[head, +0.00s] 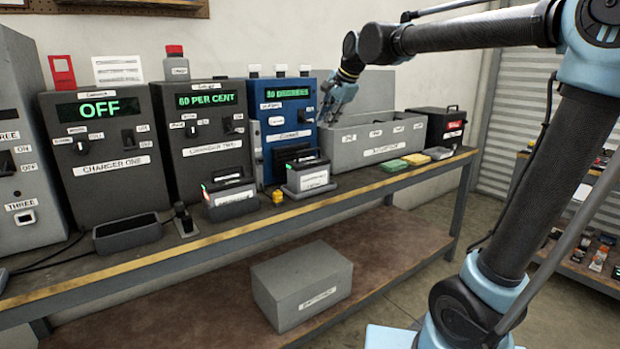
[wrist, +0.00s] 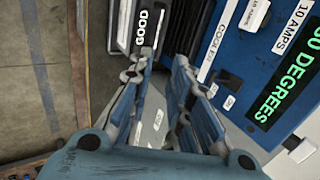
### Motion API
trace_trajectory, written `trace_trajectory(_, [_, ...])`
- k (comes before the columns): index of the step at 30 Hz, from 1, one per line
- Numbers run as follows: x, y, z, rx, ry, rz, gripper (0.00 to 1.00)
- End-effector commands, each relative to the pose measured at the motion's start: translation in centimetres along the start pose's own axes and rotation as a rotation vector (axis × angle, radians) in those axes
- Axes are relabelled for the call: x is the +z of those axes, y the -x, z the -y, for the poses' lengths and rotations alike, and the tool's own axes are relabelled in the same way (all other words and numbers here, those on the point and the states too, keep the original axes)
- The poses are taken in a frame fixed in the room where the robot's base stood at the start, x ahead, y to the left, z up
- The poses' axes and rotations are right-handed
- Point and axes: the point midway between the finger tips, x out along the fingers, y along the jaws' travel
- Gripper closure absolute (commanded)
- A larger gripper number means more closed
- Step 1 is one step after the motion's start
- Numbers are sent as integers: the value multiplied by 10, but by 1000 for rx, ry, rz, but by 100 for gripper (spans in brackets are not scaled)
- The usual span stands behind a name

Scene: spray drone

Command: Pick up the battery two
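Two dark battery-like blocks stand in grey holders at the front of the bench: one on the left (head: 228,181) and one on the right (head: 308,161). I cannot read which is battery two. My gripper (head: 333,112) is raised beside the upper right of the blue cooler (head: 286,135), by the grey compartment box (head: 372,141). In the wrist view, my gripper (wrist: 160,66) has its fingers apart, with nothing visibly held between them. A dark unit with a GOOD label (wrist: 145,28) lies beyond the left finger, and the blue cooler (wrist: 240,65) lies to the right.
Charger one (head: 104,188) reads OFF; charger two (head: 206,140) reads 60 PER CENT. An empty black tray (head: 127,238), a small yellow item (head: 278,197) and green and yellow pads (head: 392,165) lie along the front edge. A grey box (head: 302,285) is on the lower shelf.

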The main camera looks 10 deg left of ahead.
Motion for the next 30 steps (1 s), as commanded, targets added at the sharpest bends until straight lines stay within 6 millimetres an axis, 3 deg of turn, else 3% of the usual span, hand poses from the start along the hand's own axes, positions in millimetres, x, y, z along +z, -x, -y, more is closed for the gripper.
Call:
trace_trajectory(15, [0,-90,-1,0,2,-1,82])
trace_trajectory(30, [4,-126,0,1,1,-1,82])
